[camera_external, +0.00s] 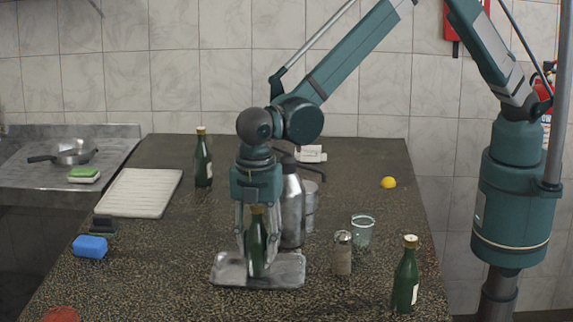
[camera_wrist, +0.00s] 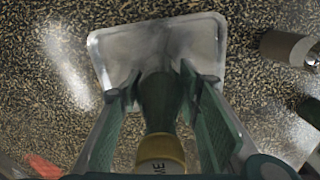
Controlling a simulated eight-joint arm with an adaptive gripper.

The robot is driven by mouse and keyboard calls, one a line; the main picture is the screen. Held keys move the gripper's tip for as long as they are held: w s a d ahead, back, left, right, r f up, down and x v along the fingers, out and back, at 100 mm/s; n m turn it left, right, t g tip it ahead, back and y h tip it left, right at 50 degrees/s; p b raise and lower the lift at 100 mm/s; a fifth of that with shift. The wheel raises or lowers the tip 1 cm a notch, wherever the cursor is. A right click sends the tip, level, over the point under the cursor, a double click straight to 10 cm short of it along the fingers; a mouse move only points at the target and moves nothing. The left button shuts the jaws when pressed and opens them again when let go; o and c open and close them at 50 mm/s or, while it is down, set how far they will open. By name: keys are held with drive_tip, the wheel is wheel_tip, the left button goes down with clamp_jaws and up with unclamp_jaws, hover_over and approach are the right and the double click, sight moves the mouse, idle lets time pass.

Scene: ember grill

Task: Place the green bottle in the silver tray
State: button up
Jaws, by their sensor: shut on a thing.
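A green bottle (camera_external: 256,245) with a yellow cap stands upright between the fingers of my gripper (camera_external: 256,235). My gripper is shut on it from above. The silver tray (camera_external: 290,270) lies flat on the counter directly under the bottle. In the wrist view the bottle (camera_wrist: 159,110) points down at the tray (camera_wrist: 115,55), with a finger on each side of it. I cannot tell whether the bottle's base touches the tray. Two similar green bottles stand elsewhere: one at the back left (camera_external: 203,160), one at the front right (camera_external: 406,278).
A metal flask (camera_external: 292,210) stands close behind the gripper. A shaker (camera_external: 342,254) and a glass (camera_external: 362,231) stand right of the tray. A lemon (camera_external: 388,182) lies at back right. The front left counter is mostly clear.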

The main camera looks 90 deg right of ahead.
drive_tip(key=o, duration=1.1)
drive_tip(key=shift+o, duration=0.2)
drive_tip(key=shift+r, duration=0.1)
wheel_tip(320, 180, up, 12)
drive_tip(key=shift+r, duration=0.1)
idle(0.3)
